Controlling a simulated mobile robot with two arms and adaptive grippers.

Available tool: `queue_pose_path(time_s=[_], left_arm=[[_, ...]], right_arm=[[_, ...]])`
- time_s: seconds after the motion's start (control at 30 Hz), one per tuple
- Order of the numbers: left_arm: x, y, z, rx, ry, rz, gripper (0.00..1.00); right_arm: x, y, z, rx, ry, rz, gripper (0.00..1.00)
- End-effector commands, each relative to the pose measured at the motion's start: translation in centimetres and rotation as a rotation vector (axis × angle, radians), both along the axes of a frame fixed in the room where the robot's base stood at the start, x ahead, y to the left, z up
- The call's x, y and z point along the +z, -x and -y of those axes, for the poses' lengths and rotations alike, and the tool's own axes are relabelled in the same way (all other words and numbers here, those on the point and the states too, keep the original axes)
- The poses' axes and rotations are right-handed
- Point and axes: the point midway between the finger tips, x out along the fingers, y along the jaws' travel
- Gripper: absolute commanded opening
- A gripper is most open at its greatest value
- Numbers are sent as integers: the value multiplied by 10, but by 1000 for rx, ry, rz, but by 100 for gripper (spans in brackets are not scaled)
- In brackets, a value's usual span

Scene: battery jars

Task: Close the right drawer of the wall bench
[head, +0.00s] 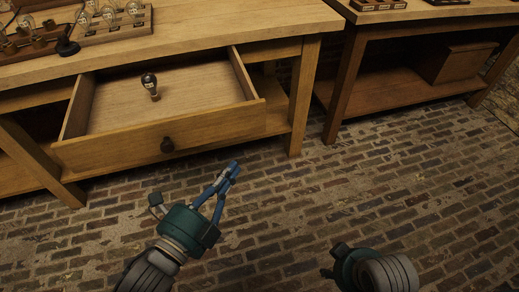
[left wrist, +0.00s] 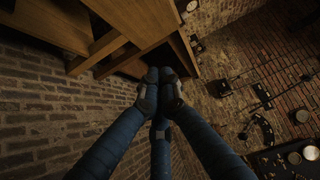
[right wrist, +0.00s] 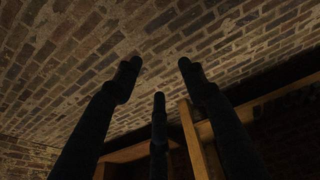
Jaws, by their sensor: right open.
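The bench top (head: 200,25) carries wooden racks with glass bulbs (head: 110,18) at its left. A bench leg (head: 303,95) stands right of the drawer. A second bench (head: 430,90) with a box on its lower shelf is farther right. The brick floor (head: 300,210) is clear.

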Motion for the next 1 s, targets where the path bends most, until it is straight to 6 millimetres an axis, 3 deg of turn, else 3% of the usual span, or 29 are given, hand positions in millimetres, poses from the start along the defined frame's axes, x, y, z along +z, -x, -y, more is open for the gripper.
queue_pose_path(time_s=[0.13,0.27,0.63,0.8,1.0], left_arm=[[9,-2,5,-8,-8,32,0],[11,-18,13,-7,-6,32,0],[10,-86,51,-7,-4,31,0],[8,-110,43,-6,-8,27,0],[9,-123,40,-6,-8,26,0]], right_arm=[[6,2,0,0,0,4,41],[10,3,1,-1,0,6,41],[5,5,1,-1,0,7,41],[0,5,1,-1,0,7,41],[-2,5,1,-1,0,7,41]])
